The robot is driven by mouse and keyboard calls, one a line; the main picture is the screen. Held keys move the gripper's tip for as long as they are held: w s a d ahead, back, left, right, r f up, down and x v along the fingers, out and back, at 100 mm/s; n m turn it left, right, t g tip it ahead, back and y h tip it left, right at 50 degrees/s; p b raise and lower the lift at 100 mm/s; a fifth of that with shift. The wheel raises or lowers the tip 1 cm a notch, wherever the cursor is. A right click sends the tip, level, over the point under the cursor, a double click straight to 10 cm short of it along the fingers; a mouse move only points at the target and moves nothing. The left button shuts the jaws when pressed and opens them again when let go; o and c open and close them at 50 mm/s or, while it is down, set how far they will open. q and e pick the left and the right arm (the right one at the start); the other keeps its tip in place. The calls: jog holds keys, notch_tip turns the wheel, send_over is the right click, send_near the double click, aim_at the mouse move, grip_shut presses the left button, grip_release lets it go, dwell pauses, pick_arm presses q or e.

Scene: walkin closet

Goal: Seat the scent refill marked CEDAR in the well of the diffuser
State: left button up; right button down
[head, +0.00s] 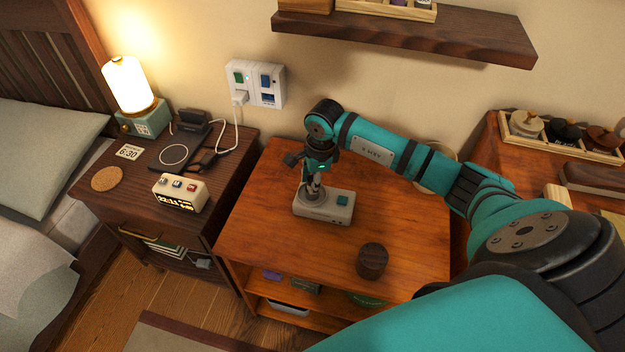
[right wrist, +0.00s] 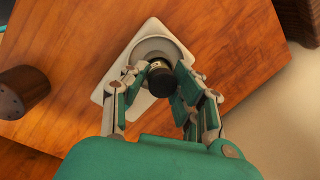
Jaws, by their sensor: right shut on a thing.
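The diffuser (head: 332,212) is a pale, flat unit with a teal button and a round well, standing on the wooden cabinet top. Its pale body and round rim also show in the right wrist view (right wrist: 113,84). My right gripper (head: 313,190) is directly over the well, pointing down. In the right wrist view its fingers (right wrist: 158,88) are shut on a small dark-capped scent refill (right wrist: 163,78). The refill is at the well; I cannot tell how deep it sits. Its marking cannot be read. My left gripper is not in view.
A dark wooden cylinder (head: 372,261) stands on the cabinet top (head: 265,235) in front of the diffuser. A nightstand with a lamp (head: 130,85) and clock (head: 180,193) is at left. A wall shelf (head: 400,35) hangs above. The cabinet's front left is clear.

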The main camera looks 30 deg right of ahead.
jog(key=shift+f+b, duration=0.5)
jog(key=shift+f, duration=0.05)
dwell(0.5)
jog(key=c, duration=2.1)
grip_release()
jog(key=shift+s+f, duration=0.35)
jog(key=shift+f, duration=0.1)
jog(key=o, duration=1.2)
jog(key=shift+w+f, duration=0.1)
jog(key=shift+w, duration=0.05)
jog(key=shift+c, duration=0.2)
jog(key=shift+w+r, duration=0.15)
jog(key=shift+r, duration=0.1)
jog(key=shift+r, duration=0.75)
jog(key=shift+r+p, duration=1.1)
jog(key=shift+r, duration=0.2)
jog(key=shift+r+p, duration=0.3)
jog(key=shift+r, duration=0.2)
